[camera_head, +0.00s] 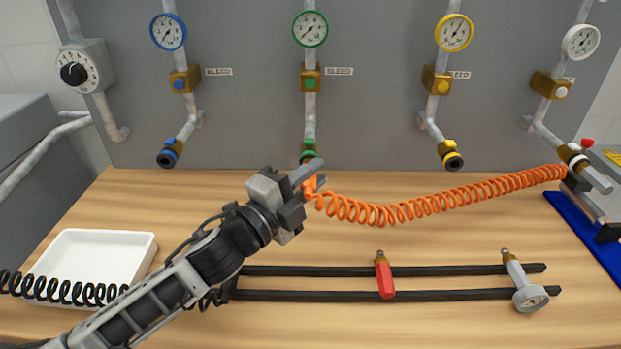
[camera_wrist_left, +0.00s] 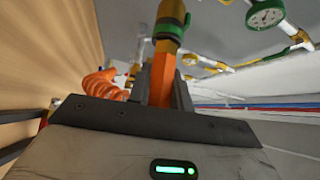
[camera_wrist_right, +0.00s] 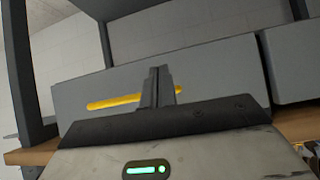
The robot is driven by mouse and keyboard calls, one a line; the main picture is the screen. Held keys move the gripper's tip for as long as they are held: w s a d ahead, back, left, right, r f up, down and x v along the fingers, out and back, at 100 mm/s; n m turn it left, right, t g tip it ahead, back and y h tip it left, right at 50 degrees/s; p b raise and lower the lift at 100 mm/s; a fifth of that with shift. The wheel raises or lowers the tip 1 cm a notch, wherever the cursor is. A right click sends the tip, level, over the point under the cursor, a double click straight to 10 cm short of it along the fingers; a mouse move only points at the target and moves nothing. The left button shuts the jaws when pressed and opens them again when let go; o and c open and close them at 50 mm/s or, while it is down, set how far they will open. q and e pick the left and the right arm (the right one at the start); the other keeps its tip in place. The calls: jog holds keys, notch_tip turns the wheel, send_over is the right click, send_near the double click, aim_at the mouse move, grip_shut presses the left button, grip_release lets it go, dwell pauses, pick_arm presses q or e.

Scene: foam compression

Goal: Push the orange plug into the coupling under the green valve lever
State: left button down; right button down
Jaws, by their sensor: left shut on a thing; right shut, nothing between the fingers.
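The orange plug (camera_wrist_left: 162,78) is between the fingers of my left gripper (camera_head: 313,174), which is shut on it. The green-collared coupling (camera_wrist_left: 171,24), also in the head view (camera_head: 308,154), sits at the end of the pipe under the green gauge. In the left wrist view the plug's front end meets the coupling, in line with it; how deep it sits cannot be told. The orange coiled hose (camera_head: 400,210) runs from the plug to the far right. My right gripper (camera_wrist_right: 157,86) is shut and empty, before a grey surface with a yellow bar.
Blue (camera_head: 171,153) and yellow (camera_head: 451,154) couplings hang on either side. A white tray (camera_head: 148,245) stands at left. A blue mat (camera_head: 580,230) lies at right.

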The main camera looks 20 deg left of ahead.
pick_arm(q)
jog(key=shift+a+r, duration=0.1)
jog(key=c, duration=1.2)
grip_release()
jog(key=shift+w, duration=0.1)
jog(key=shift+s+a+f, duration=0.1)
jog(key=shift+s+f, duration=0.2)
jog(key=shift+s, duration=0.1)
jog(key=b+v, duration=0.5)
jog(key=v, duration=1)
jog(key=shift+s+r, duration=0.1)
jog(key=shift+r, duration=0.05)
pick_arm(e)
jog(key=shift+w+a+f, duration=0.15)
jog(key=shift+a+f, duration=0.1)
jog(key=shift+f, duration=0.25)
jog(key=shift+w+a+f, duration=0.15)
jog(key=shift+a+f, duration=0.05)
jog(key=shift+f, duration=0.25)
